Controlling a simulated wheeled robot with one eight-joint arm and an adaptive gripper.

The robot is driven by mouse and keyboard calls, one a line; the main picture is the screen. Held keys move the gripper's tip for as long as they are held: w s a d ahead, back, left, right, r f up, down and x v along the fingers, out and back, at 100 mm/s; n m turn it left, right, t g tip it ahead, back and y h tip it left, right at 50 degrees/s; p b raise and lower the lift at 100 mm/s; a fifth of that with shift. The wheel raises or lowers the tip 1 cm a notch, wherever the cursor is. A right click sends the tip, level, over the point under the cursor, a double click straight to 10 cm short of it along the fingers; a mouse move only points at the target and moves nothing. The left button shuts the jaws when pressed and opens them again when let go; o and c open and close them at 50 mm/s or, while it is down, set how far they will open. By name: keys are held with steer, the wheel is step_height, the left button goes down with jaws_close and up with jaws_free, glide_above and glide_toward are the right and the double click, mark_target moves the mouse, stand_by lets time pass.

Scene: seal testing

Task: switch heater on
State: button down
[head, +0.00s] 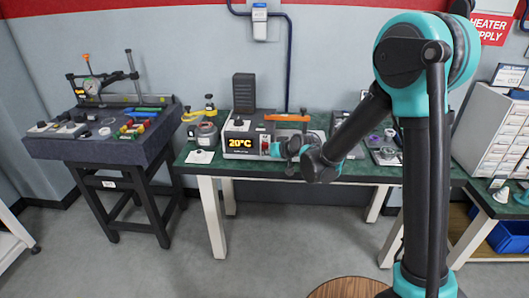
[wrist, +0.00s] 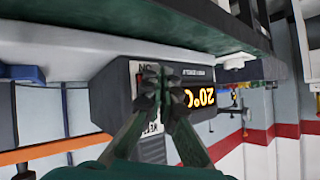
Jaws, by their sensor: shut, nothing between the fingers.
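The heater (head: 238,127) is a dark box on the green-topped bench, with a lit yellow display (head: 243,143) reading 20°C. It also shows upside down in the wrist view, with its display (wrist: 200,98) and a light lettered switch plate (wrist: 146,68). A red part of the switch (head: 265,142) shows at the right of the heater's front. My gripper (head: 274,148) is shut and empty, right in front of the switch. In the wrist view, the closed fingertips (wrist: 163,80) cover most of the switch. I cannot tell whether they touch it or how it is set.
An orange-handled tool (head: 287,117) lies behind the gripper. The green bench (head: 215,169) runs right toward a white drawer cabinet (head: 490,130). A separate dark table (head: 90,147) stands at left.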

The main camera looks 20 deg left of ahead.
steer(key=shift+s, duration=0.2)
steer(key=shift+s+d+r, duration=0.1)
steer(key=shift+s+d, duration=0.1)
steer(key=shift+s, duration=0.35)
steer(key=s, duration=0.3)
steer(key=s+d, duration=0.1)
steer(key=shift+s+r, duration=0.3)
steer(key=shift+s, duration=0.1)
steer(key=shift+d, duration=0.1)
stand_by(0.3)
